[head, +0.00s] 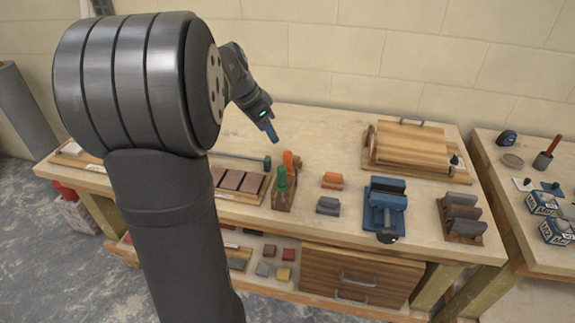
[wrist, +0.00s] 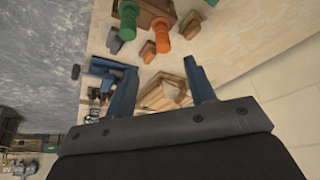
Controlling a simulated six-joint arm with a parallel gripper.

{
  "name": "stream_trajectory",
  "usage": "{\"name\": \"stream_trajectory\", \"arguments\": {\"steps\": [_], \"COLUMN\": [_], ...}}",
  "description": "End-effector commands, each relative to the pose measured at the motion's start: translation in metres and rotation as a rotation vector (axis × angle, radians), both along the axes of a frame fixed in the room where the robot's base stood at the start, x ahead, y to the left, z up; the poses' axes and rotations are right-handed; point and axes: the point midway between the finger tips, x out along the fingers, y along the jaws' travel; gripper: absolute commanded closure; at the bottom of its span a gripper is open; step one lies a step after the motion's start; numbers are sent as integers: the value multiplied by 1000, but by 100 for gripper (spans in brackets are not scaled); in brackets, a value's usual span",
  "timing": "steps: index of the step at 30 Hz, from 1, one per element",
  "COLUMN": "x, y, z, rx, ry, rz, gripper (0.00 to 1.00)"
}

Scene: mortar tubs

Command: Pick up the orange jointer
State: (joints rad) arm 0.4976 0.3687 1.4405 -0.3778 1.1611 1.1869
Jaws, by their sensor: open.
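An orange upright handle (head: 288,159), which looks like the jointer, stands in a wooden holder (head: 285,200) beside a green handle (head: 281,180).
An orange block (head: 332,180) and a grey block (head: 328,206) lie right of the holder. A blue vise-like tool (head: 385,208) stands further right. A tray with brown tiles (head: 238,181) is left of the holder. The bench (head: 320,135) behind is clear up to the wooden boards (head: 412,148).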

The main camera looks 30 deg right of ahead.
Motion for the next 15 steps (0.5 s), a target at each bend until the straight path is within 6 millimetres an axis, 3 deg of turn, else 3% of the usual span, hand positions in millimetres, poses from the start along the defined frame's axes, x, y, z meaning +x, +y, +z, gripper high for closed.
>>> {"name": "stream_trajectory", "arguments": {"steps": [9, 15], "x": [-1, 0], "y": [-28, -40], "z": [-65, -94], "rx": [5, 4], "ry": [2, 1], "rz": [-8, -7], "gripper": [50, 50]}}
